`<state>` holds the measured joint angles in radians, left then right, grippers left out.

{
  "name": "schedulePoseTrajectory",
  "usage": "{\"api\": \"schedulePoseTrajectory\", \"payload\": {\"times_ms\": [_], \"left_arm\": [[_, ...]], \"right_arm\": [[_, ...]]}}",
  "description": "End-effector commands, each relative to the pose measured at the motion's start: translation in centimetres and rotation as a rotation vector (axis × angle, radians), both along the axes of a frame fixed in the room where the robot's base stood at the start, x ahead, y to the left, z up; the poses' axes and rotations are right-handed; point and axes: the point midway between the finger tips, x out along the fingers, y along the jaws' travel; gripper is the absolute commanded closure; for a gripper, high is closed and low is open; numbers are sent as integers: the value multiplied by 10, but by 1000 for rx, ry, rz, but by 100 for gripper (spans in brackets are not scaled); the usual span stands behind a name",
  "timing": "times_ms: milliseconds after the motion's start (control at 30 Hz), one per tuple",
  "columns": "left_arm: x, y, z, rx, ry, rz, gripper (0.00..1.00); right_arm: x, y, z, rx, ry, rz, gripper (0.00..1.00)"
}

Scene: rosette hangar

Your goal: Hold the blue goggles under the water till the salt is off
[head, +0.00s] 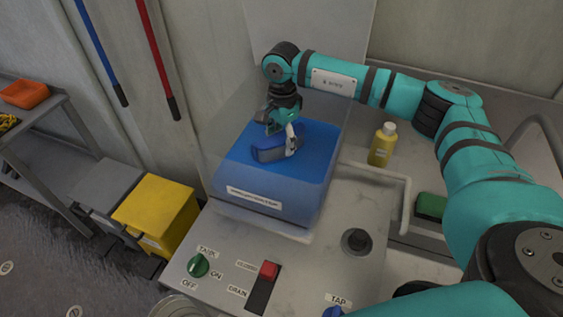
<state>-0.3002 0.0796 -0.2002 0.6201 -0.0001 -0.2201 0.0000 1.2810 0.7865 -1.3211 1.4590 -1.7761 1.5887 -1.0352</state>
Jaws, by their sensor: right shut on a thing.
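The blue goggles (268,151) are in my right gripper (285,134), which points down over the clear-walled tank (256,208) of blue water. The jaws are shut on the goggles near their right end, where a pale part shows. The goggles are at the water's surface; I cannot tell how much of them is under. Salt on them is too small to make out. My left gripper is not in view.
In front of the tank are a green tank knob (199,265), a red drain slider (268,270) and a blue tap knob (333,312). A yellow bottle (382,146) and green sponge (431,206) stand right. A yellow bin (156,211) is at left.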

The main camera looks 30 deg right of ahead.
Motion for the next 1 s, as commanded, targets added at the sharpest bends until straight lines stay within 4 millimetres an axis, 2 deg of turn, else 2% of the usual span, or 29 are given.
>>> {"api": "schedulePoseTrajectory", "payload": {"times_ms": [100, 1000], "left_arm": [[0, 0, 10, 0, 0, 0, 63], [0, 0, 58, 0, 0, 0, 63]], "right_arm": [[1, 0, 16, 0, -2, 0, 83], [0, 0, 106, 0, -1, 0, 83]]}}
